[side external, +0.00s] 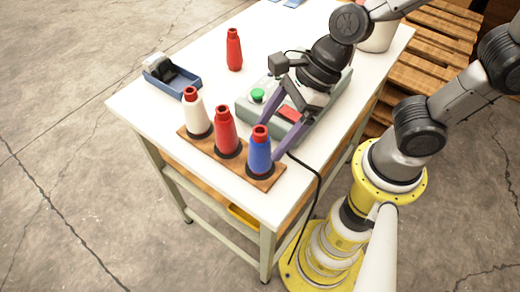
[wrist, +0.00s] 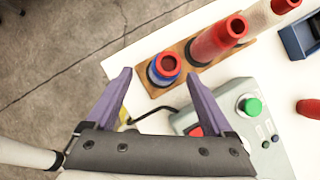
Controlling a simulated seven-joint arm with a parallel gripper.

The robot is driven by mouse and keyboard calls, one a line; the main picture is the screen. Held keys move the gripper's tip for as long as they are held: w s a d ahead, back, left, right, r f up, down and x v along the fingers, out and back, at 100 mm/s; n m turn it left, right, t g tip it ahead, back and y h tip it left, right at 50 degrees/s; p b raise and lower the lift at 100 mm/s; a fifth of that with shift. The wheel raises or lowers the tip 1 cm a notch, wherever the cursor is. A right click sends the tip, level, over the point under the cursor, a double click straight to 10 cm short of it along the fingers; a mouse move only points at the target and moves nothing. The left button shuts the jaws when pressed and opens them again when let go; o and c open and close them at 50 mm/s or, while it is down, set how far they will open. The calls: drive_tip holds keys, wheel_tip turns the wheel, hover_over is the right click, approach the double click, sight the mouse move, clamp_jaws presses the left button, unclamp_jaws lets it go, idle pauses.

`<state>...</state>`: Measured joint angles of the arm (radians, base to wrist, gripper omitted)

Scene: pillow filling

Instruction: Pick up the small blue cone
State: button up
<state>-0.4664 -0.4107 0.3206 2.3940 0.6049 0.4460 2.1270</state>
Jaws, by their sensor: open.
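The small blue cone (side external: 259,153) has a red top and stands upright at the right end of a wooden board (side external: 275,181). In the wrist view the blue cone (wrist: 164,69) is seen nearly from above, ahead of and between the spread fingers. My gripper (side external: 282,143) has purple fingers and is open, with nothing between them. In the wrist view its fingertips (wrist: 160,76) flank the cone's position in the picture. One finger looks close to the cone in the side view. I cannot tell whether it touches.
A red cone (side external: 226,133) and a white cone (side external: 196,114) stand beside it on the board. A grey box with a green button (side external: 258,95) sits behind. Another red cone (side external: 234,50) and a blue tape dispenser (side external: 172,74) are farther off. A black cable (side external: 317,177) hangs over the table edge.

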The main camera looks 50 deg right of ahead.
sight(260, 147)
drive_tip(key=shift+w+d+x, duration=0.1)
drive_tip(key=shift+x, duration=1.15)
drive_tip(key=shift+w+d+x, duration=0.15)
drive_tip(key=shift+x, duration=1.1)
drive_tip(key=shift+c, duration=0.2)
clamp_jaws()
